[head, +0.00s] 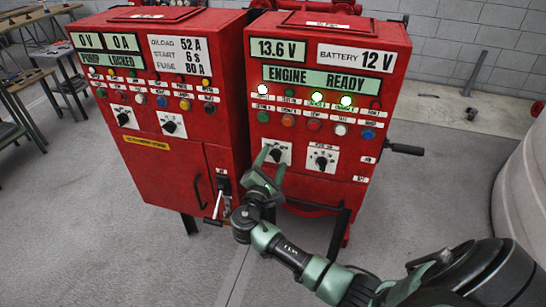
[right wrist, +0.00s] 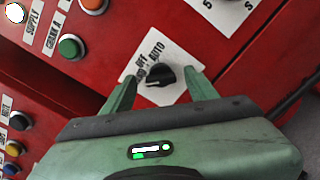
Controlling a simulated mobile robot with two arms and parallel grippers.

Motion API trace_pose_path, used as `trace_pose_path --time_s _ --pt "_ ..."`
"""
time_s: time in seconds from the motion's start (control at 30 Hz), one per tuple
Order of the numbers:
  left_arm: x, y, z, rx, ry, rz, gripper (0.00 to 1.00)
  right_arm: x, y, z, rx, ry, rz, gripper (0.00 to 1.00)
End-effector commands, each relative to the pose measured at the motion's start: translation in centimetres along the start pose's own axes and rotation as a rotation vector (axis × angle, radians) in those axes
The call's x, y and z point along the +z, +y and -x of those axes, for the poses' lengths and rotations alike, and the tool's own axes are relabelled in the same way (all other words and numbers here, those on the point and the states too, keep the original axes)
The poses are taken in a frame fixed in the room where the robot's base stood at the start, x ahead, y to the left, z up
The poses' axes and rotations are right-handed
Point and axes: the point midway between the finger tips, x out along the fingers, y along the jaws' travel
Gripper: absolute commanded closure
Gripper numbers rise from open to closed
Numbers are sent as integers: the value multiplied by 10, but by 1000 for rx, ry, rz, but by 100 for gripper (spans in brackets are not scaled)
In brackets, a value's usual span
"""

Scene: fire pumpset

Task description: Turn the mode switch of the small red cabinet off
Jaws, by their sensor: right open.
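The small red cabinet (head: 330,90) stands on the right in the head view, its displays reading 13.6 V and ENGINE READY. Its mode switch is a black knob (head: 276,154) on a white plate at the lower left of the panel. In the right wrist view the knob (right wrist: 160,76) has OFF and AUTO labels around it. I cannot surely tell which label it points to. My right gripper (head: 271,162) is open in front of the switch. In the wrist view its fingers (right wrist: 164,84) stand on either side of the knob, with visible gaps. My left gripper is not in view.
A second black knob (head: 321,161) sits right of the switch. Coloured buttons and lit lamps (head: 346,100) are above. A taller red cabinet (head: 160,100) stands close on the left, with a lever (head: 218,203). A black crank handle (head: 404,149) sticks out right.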

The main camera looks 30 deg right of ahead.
Motion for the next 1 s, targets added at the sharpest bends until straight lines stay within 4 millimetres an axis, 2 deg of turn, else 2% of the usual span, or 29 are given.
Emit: trace_pose_path --time_s 0.13,0.4,0.47,0.6,0.63,1.0 --pt "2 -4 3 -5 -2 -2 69 0 0 -11 0 0 1 42" --pt "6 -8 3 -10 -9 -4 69 -1 -1 -13 -1 2 -1 42" --pt "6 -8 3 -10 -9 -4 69 -1 -1 -13 -1 2 -1 56" --pt "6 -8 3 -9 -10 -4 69 -1 -1 -13 -1 2 -1 95" --pt "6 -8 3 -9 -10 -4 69 -1 -1 -13 -1 2 -1 100" --pt "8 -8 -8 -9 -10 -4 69 -3 -3 -12 -2 3 -66 100"
